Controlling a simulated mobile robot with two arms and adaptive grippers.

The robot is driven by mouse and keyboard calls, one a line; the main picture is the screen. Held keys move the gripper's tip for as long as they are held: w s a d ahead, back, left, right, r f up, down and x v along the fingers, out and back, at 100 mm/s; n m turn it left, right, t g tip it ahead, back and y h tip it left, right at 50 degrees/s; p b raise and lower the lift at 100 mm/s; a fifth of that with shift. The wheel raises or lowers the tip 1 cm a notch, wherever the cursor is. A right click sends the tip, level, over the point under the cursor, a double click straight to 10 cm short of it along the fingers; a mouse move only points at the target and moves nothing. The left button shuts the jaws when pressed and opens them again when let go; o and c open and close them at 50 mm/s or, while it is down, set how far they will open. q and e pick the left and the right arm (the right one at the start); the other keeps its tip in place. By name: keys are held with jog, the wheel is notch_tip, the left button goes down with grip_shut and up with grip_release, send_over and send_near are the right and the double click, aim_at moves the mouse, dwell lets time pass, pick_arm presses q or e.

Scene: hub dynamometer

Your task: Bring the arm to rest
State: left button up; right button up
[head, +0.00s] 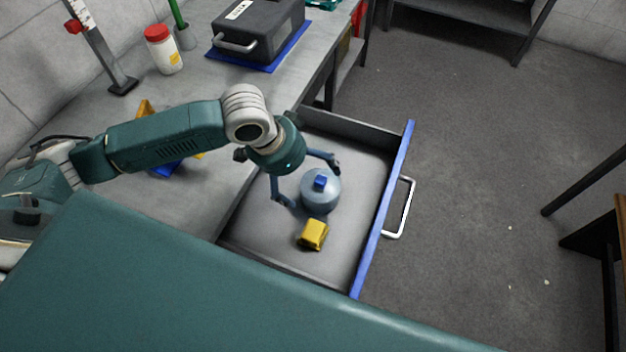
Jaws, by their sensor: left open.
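My left arm (165,137) reaches in from the left over the workbench. My left gripper (309,182) is open above the pulled-out drawer, its two fingers spread apart. A round blue-grey object with a small blue block on top (321,191) is in the drawer, close to the fingertips. I cannot tell if a finger touches it. A yellow block (313,235) lies in the drawer nearer to me. The drawer (385,215) has a blue front and a white handle. My right gripper is not in view.
On the workbench (110,115) stand a dark case (258,28) on a blue mat, a white jar with a red lid (163,50) and a metal post (100,45). Yellow and blue items lie partly behind my arm. Grey floor right of the drawer is open, with dark furniture at the right edge.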

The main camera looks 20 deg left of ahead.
pick_arm(q)
jog(key=shift+v, duration=1.05)
